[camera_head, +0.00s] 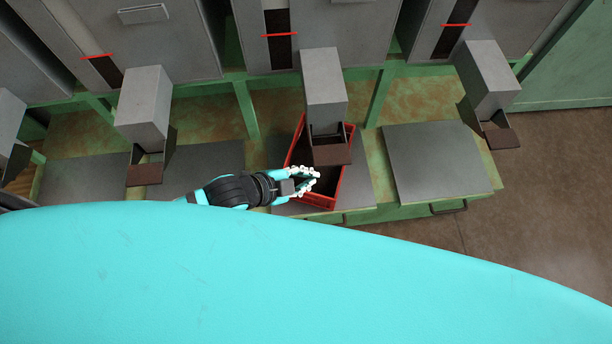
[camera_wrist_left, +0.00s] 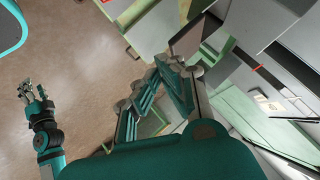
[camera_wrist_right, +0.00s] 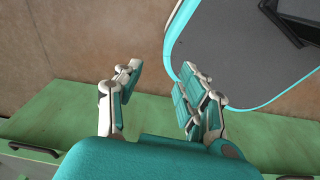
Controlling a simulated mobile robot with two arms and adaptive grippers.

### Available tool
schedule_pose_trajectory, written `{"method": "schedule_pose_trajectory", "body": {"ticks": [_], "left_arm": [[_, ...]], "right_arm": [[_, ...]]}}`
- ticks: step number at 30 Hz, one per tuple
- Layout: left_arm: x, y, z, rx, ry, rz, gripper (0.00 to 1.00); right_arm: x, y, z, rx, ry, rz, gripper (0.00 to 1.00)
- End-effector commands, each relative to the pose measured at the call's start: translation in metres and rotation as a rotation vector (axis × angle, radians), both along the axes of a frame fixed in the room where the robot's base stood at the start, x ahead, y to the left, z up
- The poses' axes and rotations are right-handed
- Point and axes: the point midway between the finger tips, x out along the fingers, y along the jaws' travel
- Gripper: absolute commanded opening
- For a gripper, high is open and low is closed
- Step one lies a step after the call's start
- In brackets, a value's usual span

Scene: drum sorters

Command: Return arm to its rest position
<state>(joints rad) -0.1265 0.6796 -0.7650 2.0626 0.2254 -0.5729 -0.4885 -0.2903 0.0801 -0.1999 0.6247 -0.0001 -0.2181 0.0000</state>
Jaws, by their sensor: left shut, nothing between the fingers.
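My left gripper (camera_head: 314,181) reaches in from the left in the head view, above the near part of a red crate (camera_head: 296,152). It is shut and empty; its fingers (camera_wrist_left: 157,88) come together in the left wrist view. I cannot tell whether it touches the crate. My right gripper (camera_wrist_right: 160,70) is open and empty in its wrist view, its fingers apart above the floor and a green bench edge. It also shows small at the left of the left wrist view (camera_wrist_left: 30,93). The right arm does not show in the head view.
The crate sits on a grey plate on the green bench (camera_head: 405,211), under a grey chute (camera_head: 323,90). More chutes hang to the left and right (camera_head: 488,78). A bare grey plate (camera_head: 436,163) lies right of the crate. Brown floor (camera_head: 545,215) is open at the right.

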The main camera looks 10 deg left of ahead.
Motion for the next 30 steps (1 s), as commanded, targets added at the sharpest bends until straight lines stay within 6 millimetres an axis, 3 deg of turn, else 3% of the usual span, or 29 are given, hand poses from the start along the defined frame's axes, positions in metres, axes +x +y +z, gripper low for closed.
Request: {"method": "schedule_pose_trajectory", "body": {"ticks": [7, 14, 18, 20, 22, 25, 28, 30], "left_arm": [[0.0, 0.0, 0.0, 0.001, -0.001, 0.001, 0.0], [0.001, 0.0, 0.0, 0.0, 0.0, 0.0, 0.0], [0.007, 0.008, -0.015, 0.007, 0.016, 0.038, 0.0], [0.015, 0.018, -0.033, 0.01, 0.04, 0.088, 0.0], [0.024, 0.036, -0.064, 0.019, 0.08, 0.173, 0.0], [0.03, 0.073, -0.124, 0.029, 0.165, 0.333, 0.0], [0.016, 0.112, -0.189, 0.039, 0.27, 0.506, 0.0], [-0.006, 0.135, -0.232, 0.047, 0.347, 0.618, 0.0]], "right_arm": [[-0.013, 0.0, -0.001, -0.001, 0.019, 0.0, 0.4], [-0.014, -0.001, -0.001, -0.001, 0.02, 0.0, 0.4], [-0.014, 0.0, -0.001, -0.001, 0.02, 0.0, 0.4], [-0.013, 0.0, -0.002, -0.001, 0.02, 0.0, 0.4], [-0.013, 0.0, -0.003, -0.001, 0.02, 0.0, 0.4], [-0.013, 0.0, -0.004, -0.001, 0.019, 0.0, 0.4], [-0.012, 0.0, -0.005, -0.001, 0.018, 0.0, 0.4], [-0.012, 0.0, -0.006, -0.001, 0.017, 0.0, 0.4]]}}
